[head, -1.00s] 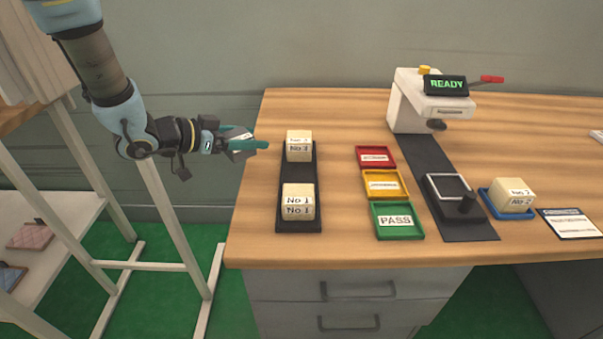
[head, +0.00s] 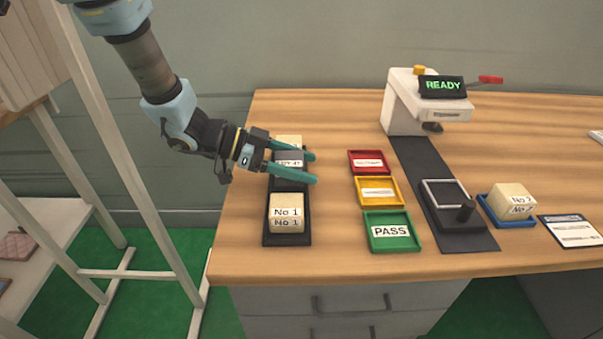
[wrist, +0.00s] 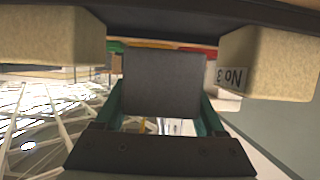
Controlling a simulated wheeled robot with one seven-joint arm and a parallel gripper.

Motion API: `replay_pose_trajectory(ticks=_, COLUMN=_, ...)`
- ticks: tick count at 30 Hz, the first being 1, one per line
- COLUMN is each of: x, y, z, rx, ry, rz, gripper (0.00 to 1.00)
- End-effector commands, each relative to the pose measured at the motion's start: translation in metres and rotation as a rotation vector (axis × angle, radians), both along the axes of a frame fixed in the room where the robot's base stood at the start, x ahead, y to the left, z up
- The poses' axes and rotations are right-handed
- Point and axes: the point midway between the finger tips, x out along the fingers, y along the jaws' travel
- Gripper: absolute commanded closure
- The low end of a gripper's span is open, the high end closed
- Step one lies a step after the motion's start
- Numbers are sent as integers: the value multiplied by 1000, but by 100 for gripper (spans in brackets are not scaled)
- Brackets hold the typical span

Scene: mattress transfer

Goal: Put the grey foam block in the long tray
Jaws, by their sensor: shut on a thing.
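The grey foam block (head: 289,156) is held between the two teal fingers of my gripper (head: 313,168). It also fills the middle of the wrist view (wrist: 163,85). The long tray (head: 287,241) is black and lies at the left of the desk. Cream block No 1 (head: 287,212) stands at its near end. Cream block No 3 (head: 288,141) stands at its far end, mostly hidden behind the grey block. The grey block is over the tray's middle, between the two cream blocks. I cannot tell whether it touches the tray floor.
Red (head: 369,162), yellow (head: 377,191) and green (head: 388,232) small trays stand to the right of the long tray. A white press (head: 405,103) with a READY display stands behind a black strip. A blue tray (head: 497,217) with cream block No 2 (head: 513,200) is farther right.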

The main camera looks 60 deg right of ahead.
Motion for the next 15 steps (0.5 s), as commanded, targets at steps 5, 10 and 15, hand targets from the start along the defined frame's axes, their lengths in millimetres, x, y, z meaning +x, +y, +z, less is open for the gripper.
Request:
replay_pose_trajectory(ticks=5, x=0, y=0, z=-22, rx=1, ry=1, rz=-1, gripper=82)
replay_pose_trajectory(ticks=10, x=0, y=0, z=-25, rx=0, ry=0, rz=0, gripper=82)
replay_pose_trajectory(ticks=15, x=0, y=0, z=-26, rx=0, ry=0, rz=0, gripper=82)
